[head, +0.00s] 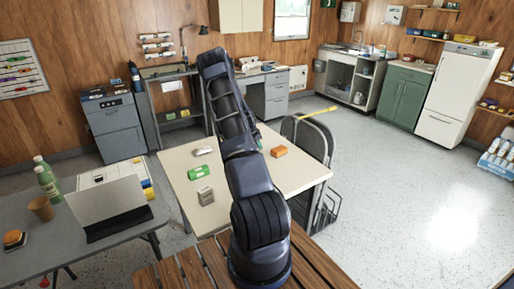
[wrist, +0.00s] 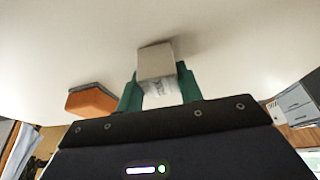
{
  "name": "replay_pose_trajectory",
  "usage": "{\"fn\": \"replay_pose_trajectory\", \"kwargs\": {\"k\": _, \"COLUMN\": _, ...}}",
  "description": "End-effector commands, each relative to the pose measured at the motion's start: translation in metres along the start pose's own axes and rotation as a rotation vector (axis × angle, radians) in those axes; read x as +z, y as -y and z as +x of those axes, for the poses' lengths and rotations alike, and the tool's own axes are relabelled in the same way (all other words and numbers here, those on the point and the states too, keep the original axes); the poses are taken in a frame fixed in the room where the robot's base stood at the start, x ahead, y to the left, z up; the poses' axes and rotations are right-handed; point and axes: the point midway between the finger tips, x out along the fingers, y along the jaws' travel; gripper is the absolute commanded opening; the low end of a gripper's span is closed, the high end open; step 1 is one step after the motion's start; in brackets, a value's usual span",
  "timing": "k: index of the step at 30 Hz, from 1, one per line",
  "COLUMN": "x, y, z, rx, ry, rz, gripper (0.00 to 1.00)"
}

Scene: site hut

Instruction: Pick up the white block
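In the wrist view a whitish block (wrist: 156,62) with a beige-grey face and dark marks on its paler lower side lies between the two teal fingers of my gripper (wrist: 159,84). The fingers flank it closely, one on each side, with little or no gap showing. I cannot tell whether they press on it, or whether it rests on the table. In the head view my arm hides this block and most of my gripper; only a sliver of teal shows beside the arm over the white table (head: 300,178).
An orange block (head: 279,151) lies right of my arm; it also shows in the wrist view (wrist: 91,102). A green block (head: 198,172), a grey block (head: 205,197) and a small whitish item (head: 203,150) lie left of my arm. A dark folding chair (head: 306,138) stands at the table's right.

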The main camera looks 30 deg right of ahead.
Motion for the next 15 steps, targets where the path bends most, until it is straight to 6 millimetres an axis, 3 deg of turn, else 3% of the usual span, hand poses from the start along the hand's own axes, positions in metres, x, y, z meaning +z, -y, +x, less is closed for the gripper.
{"fn": "replay_pose_trajectory", "kwargs": {"k": 10, "x": -0.001, "y": 0.0, "z": -0.002, "rx": 0.0, "ry": 0.0, "rz": 0.0, "gripper": 0.12}}
{"fn": "replay_pose_trajectory", "kwargs": {"k": 15, "x": -0.007, "y": 0.001, "z": -0.016, "rx": -0.001, "ry": -0.001, "rz": 0.001, "gripper": 0.12}}
